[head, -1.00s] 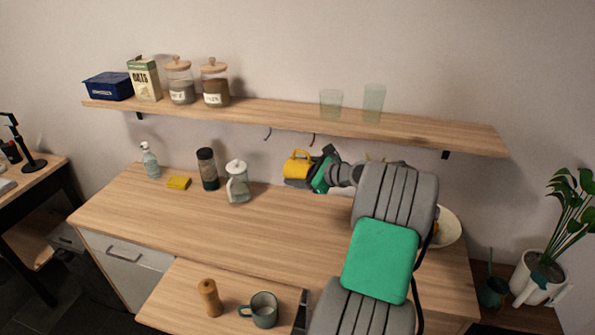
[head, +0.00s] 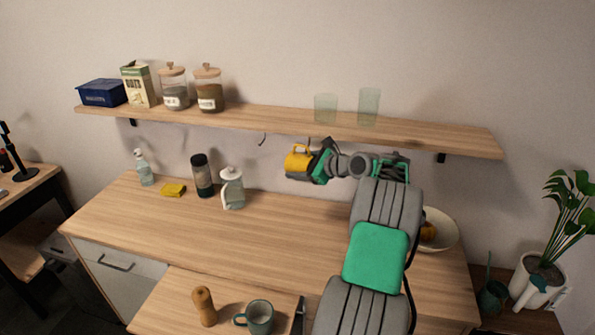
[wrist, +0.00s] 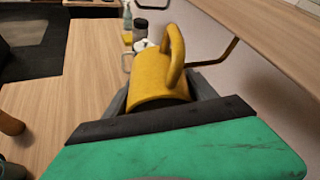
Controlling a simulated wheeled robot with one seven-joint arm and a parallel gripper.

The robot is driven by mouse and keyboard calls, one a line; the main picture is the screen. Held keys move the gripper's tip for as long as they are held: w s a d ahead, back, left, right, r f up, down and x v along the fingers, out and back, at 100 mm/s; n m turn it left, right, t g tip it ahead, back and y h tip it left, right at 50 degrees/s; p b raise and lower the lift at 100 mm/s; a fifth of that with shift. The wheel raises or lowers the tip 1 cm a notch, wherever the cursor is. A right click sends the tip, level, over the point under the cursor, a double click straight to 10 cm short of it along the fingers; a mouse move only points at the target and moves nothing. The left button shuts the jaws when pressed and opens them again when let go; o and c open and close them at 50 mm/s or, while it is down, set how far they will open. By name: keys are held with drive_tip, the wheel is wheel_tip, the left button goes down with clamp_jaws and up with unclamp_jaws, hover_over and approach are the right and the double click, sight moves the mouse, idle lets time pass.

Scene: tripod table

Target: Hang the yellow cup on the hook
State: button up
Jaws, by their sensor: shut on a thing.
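The yellow cup (head: 297,161) is held in the air just under the wall shelf, its handle on the upper side. In the wrist view the yellow cup (wrist: 158,80) lies on its side between the fingers, handle pointing up. My gripper (head: 314,163) is shut on the cup's body. A dark hook (head: 262,139) hangs from the shelf's underside, left of the cup and apart from it. In the wrist view a hook (wrist: 226,52) shows right of the handle; I cannot tell whether they touch. The second hook seen earlier in the head view is hidden now behind the cup or gripper.
The shelf (head: 420,140) runs above the gripper and carries two glasses (head: 368,107), jars and boxes. Below, the counter (head: 290,225) holds a white-lidded glass jug (head: 232,188), a dark jar (head: 202,176), a yellow sponge (head: 173,190) and a bowl (head: 440,228). The middle counter is clear.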

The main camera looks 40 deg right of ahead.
drive_tip(key=shift+w+d+f, duration=0.1)
drive_tip(key=shift+w+d, duration=0.65)
drive_tip(key=shift+d, duration=0.2)
drive_tip(key=shift+w+d+p, duration=0.25)
drive_tip(key=shift+d+p, duration=0.05)
drive_tip(key=shift+p, duration=0.15)
drive_tip(key=shift+w+d+f+p, duration=0.25)
drive_tip(key=shift+f+p, duration=0.3)
drive_tip(key=shift+p, duration=0.2)
drive_tip(key=o, duration=1.9)
drive_tip(key=shift+f, duration=0.1)
drive_tip(key=shift+s, duration=0.15)
